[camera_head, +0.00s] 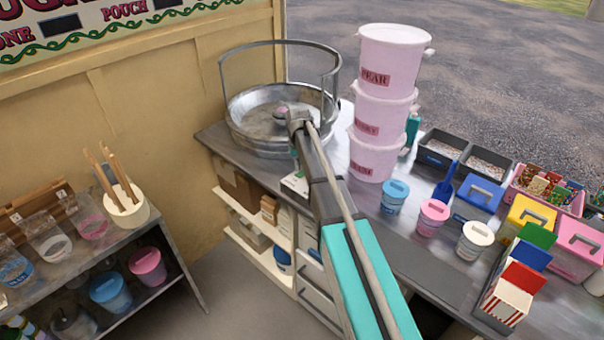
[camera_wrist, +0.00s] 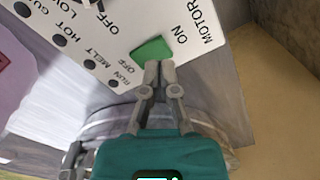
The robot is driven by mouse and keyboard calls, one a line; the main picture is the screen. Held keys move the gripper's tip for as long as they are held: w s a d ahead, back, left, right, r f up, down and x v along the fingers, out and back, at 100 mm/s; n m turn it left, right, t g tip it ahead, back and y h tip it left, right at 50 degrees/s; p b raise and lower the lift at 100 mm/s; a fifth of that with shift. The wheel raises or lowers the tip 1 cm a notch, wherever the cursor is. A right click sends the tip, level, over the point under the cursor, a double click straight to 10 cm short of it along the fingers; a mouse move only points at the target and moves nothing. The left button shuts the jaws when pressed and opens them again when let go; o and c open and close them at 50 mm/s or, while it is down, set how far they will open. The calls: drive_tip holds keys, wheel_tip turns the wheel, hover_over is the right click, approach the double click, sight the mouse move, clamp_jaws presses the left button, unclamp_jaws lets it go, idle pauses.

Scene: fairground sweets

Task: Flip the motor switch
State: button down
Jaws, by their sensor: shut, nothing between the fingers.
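The motor switch (camera_wrist: 152,50) is a green rocker on a white control panel (camera_wrist: 105,28) in the wrist view. The panel reads "MOTOR", with "ON" to the right of the rocker and "OFF" to its lower left. I cannot tell which way the rocker is tipped. My gripper (camera_wrist: 160,68) is shut and empty. Its fingertips are at the lower edge of the green rocker; whether they touch it is unclear. In the head view my arm hides most of the panel (camera_head: 294,186) and the gripper.
The floss machine's metal bowl (camera_head: 258,128) stands on the counter behind the panel. Stacked pink tubs (camera_head: 378,140) stand close to the right of my arm. Lidded pots and boxes cover the right counter (camera_head: 395,235). A side shelf with cups (camera_head: 90,245) is at left.

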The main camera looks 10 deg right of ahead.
sight(299, 174)
drive_tip(key=shift+f+b, duration=1.15)
drive_tip(key=shift+f, duration=0.05)
idle(1.1)
drive_tip(key=shift+r, duration=0.15)
drive_tip(key=shift+r+p, duration=3.4)
drive_tip(key=shift+p, duration=0.15)
drive_tip(key=s+m, duration=0.1)
drive_tip(key=s, duration=2.8)
drive_tip(key=shift+s+d, duration=0.15)
